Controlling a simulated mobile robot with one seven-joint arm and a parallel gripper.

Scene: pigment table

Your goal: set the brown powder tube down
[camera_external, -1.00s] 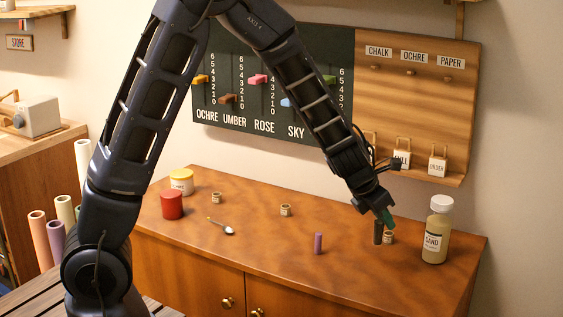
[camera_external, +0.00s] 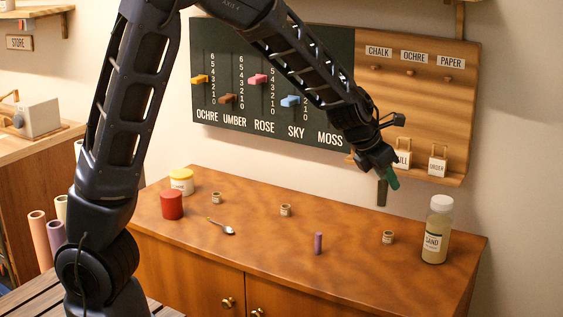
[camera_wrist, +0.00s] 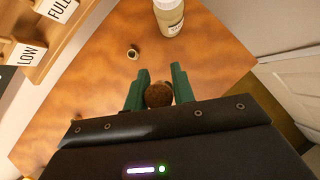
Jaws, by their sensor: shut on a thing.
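My gripper (camera_external: 388,181) is above the right part of the cabinet top, shut on the brown powder tube (camera_external: 381,194). The tube hangs upright below the fingers in the external view, clear of the wood. In the wrist view my gripper's green fingers (camera_wrist: 158,92) hold the tube, whose round brown top (camera_wrist: 158,95) shows between them. The cabinet top (camera_external: 350,268) is brown wood. A small ring-like holder (camera_external: 388,237) stands on it, below and slightly right of the tube; it also shows in the wrist view (camera_wrist: 132,53).
The sand bottle (camera_external: 437,230) stands right of the holder. A purple tube (camera_external: 318,243) stands upright to the left. Two more small holders (camera_external: 285,210) (camera_external: 216,198), a spoon (camera_external: 222,227), a red jar (camera_external: 171,205) and a yellow jar (camera_external: 182,181) are farther left. A board with sliders (camera_external: 275,60) is behind.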

